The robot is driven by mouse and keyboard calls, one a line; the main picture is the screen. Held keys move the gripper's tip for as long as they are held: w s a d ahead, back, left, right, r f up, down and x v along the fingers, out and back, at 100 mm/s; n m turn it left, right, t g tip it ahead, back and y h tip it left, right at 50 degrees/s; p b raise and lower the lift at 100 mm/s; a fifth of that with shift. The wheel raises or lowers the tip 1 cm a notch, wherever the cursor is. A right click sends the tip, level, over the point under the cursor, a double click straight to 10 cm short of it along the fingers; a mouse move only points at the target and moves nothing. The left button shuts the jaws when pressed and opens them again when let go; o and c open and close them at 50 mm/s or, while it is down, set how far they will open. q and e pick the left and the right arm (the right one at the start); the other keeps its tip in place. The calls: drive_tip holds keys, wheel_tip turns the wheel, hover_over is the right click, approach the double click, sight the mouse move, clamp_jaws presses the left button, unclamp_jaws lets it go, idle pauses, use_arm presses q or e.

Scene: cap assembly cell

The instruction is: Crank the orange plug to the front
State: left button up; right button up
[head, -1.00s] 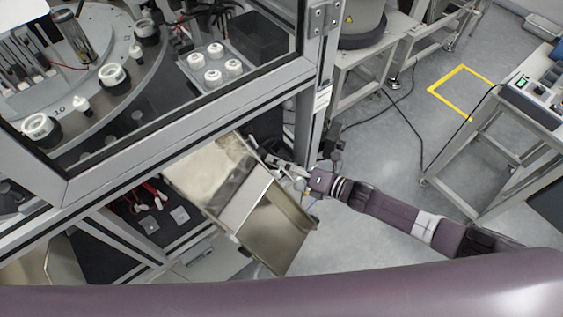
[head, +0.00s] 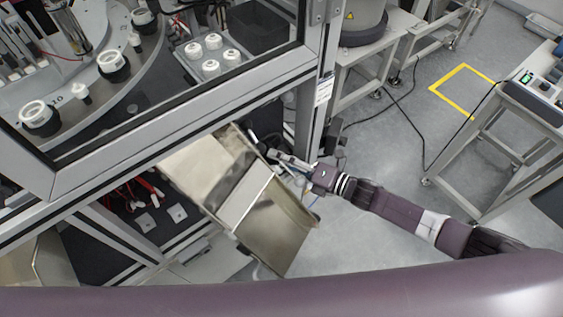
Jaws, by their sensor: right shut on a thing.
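My right gripper (head: 290,163) is beside the upper right edge of a metal chute (head: 245,195), at the lower frame of the machine. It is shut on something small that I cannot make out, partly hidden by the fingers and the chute. No orange plug shows clearly in the head view. My left gripper is not in view.
The machine frame (head: 180,123) with its glass panel stands at left, and its upright post (head: 308,110) is close to my right gripper. Red cables (head: 145,187) lie under the machine. A grey bench (head: 515,120) stands at right.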

drive_tip(key=m+b, duration=0.1)
drive_tip(key=m+y+b, duration=0.1)
drive_tip(key=b, duration=0.1)
drive_tip(key=shift+f+m+b, duration=0.3)
drive_tip(key=shift+f, duration=0.1)
drive_tip(key=shift+r+m+y+b, duration=0.2)
drive_tip(key=shift+m+y+b, duration=0.2)
drive_tip(key=shift+m+b, duration=0.6)
drive_tip(key=shift+t, duration=0.3)
drive_tip(key=o, duration=1.2)
